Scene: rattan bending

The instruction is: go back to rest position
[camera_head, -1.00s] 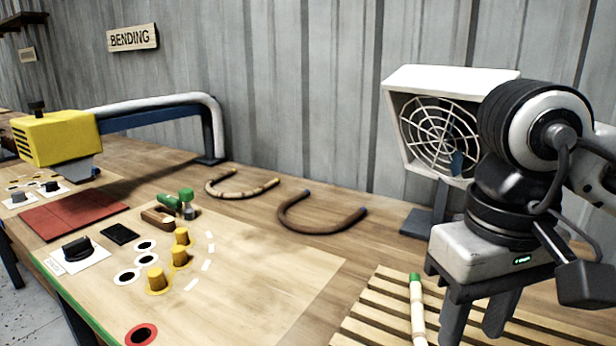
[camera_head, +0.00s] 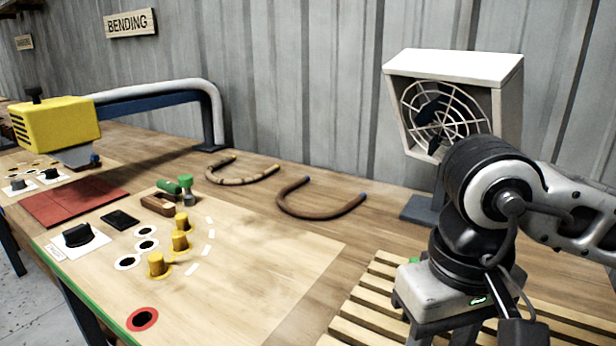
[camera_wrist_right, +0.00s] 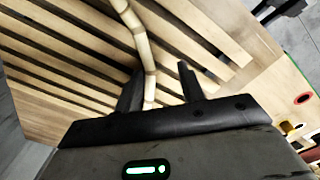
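My right gripper (camera_wrist_right: 160,88) has its two fingers spread apart in the right wrist view, with nothing clamped between them. A pale jointed rattan piece (camera_wrist_right: 140,40) lies on the slatted rack (camera_wrist_right: 50,45) in front of it. The near end of the piece shows between the fingers in the picture. The right fingertips are cut off by the lower edge there. My left gripper is not in view.
A fan (camera_head: 440,110) stands behind my right arm. Two bent rattan pieces (camera_head: 240,172) (camera_head: 320,210) lie mid-table. The bending board (camera_head: 235,290) with yellow pegs (camera_head: 180,241) lies front left. A yellow device (camera_head: 55,125) stands farther left. The table between board and rack is clear.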

